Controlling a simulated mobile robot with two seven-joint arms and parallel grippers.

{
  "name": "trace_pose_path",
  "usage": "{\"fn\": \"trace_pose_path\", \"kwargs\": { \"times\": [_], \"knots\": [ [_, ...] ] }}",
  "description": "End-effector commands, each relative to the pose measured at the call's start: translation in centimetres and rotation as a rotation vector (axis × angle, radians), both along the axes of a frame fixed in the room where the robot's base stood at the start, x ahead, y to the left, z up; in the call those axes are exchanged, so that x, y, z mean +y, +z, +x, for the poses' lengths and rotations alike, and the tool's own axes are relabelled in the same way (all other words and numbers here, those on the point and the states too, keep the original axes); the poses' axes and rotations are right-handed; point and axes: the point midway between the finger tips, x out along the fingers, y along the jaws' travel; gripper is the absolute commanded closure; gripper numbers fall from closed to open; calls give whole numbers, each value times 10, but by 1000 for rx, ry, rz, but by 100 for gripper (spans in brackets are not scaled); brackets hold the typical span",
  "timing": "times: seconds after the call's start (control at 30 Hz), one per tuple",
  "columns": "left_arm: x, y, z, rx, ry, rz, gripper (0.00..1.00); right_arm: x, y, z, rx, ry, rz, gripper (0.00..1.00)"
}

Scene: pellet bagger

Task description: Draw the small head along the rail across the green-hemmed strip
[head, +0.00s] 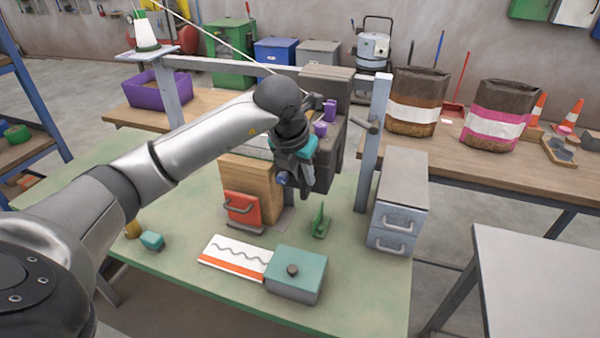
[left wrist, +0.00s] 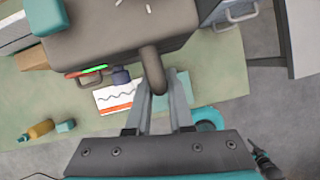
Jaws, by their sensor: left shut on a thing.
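The dark grey head (head: 328,160) sits under the rail (head: 215,65) of a grey frame. In the left wrist view it is a broad grey-brown block (left wrist: 110,40) with a round handle (left wrist: 152,65) sticking out. My left gripper (head: 285,178) is at the head's front. In the left wrist view its fingers (left wrist: 152,98) are shut on this handle. A white strip with a wavy line (head: 235,258) has an orange hem and lies on the green table. A thin red and green band (left wrist: 87,71) shows beside the head; I cannot tell if it is a hem.
A teal-topped box (head: 296,272) adjoins the white strip. A wooden block with a red handled front (head: 243,208), a green clip (head: 319,220) and a grey drawer unit (head: 399,210) stand nearby. A dark thing (left wrist: 263,160), possibly my right gripper, shows in the left wrist view.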

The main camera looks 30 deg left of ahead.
Motion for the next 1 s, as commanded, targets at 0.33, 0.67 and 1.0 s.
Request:
{"fn": "trace_pose_path", "kwargs": {
  "times": [0.33, 0.67, 1.0],
  "knots": [
    [-11, 2, 2, -13, -25, -17, 72, 5, 0, 0, 0, -1, 6, 50],
    [-8, 1, 2, -11, -18, -15, 50, 2, 0, 0, 0, -1, 2, 50],
    [-6, 8, -1, -10, -14, -11, 50, -1, -1, 0, 0, 0, -1, 50]
  ]
}}
